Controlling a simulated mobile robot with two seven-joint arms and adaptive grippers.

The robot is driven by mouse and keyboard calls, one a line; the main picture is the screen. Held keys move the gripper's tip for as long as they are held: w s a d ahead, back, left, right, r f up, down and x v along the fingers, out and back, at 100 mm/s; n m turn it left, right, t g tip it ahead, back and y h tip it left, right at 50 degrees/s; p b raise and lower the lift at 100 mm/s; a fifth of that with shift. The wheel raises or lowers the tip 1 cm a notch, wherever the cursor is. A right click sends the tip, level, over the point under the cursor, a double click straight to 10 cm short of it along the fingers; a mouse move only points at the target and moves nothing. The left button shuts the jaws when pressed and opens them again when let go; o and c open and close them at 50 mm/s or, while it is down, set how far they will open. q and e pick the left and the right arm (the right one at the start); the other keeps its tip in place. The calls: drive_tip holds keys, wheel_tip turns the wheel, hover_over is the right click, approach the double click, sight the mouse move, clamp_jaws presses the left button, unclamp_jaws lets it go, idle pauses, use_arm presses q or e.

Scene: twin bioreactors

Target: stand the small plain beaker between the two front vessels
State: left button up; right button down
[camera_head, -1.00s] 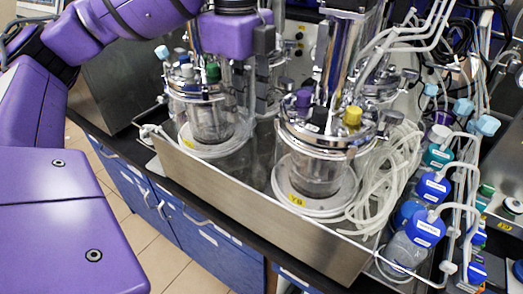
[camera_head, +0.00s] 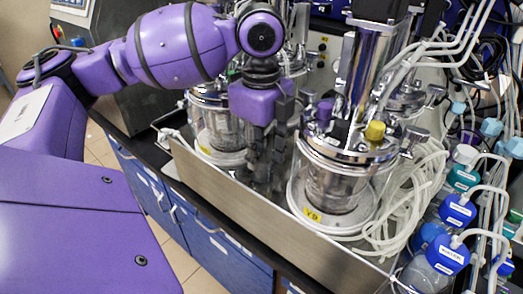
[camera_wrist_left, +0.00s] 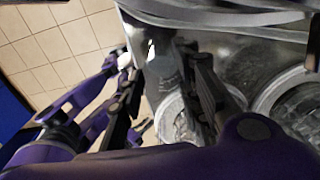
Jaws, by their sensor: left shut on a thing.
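My left gripper (camera_head: 264,178) points down between the two front vessels, the left one (camera_head: 216,130) and the right one (camera_head: 336,188). Both are clear glass with metal lids, standing on pale round bases. In the left wrist view my left gripper (camera_wrist_left: 160,100) has its fingers apart around a clear, glassy thing (camera_wrist_left: 162,62), which looks like the small plain beaker. It is shut on it. In the head view the beaker is hard to make out against the fingers and steel. I cannot tell whether its base touches the tray.
A steel tray (camera_head: 232,207) with a raised front wall holds the vessels. Pale tubing (camera_head: 405,205) is coiled right of the right vessel. Blue-capped bottles (camera_head: 447,253) stand at the far right. A grey cabinet (camera_head: 133,98) stands behind my left arm.

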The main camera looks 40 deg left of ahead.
drive_tip(key=shift+r, duration=0.1)
use_arm(q)
drive_tip(key=o, duration=1.1)
drive_tip(key=shift+c, duration=0.2)
drive_tip(key=shift+o, duration=1.1)
use_arm(e)
drive_tip(key=shift+s+a+f, duration=0.25)
drive_tip(key=shift+s+f, duration=0.25)
drive_tip(key=shift+s, duration=0.1)
use_arm(q)
wheel_tip(320, 180, up, 12)
drive_tip(key=p, duration=0.1)
use_arm(e)
drive_tip(key=shift+w+r, duration=0.4)
drive_tip(key=shift+r, duration=0.25)
drive_tip(key=shift+s, duration=0.1)
drive_tip(key=shift+a, duration=0.1)
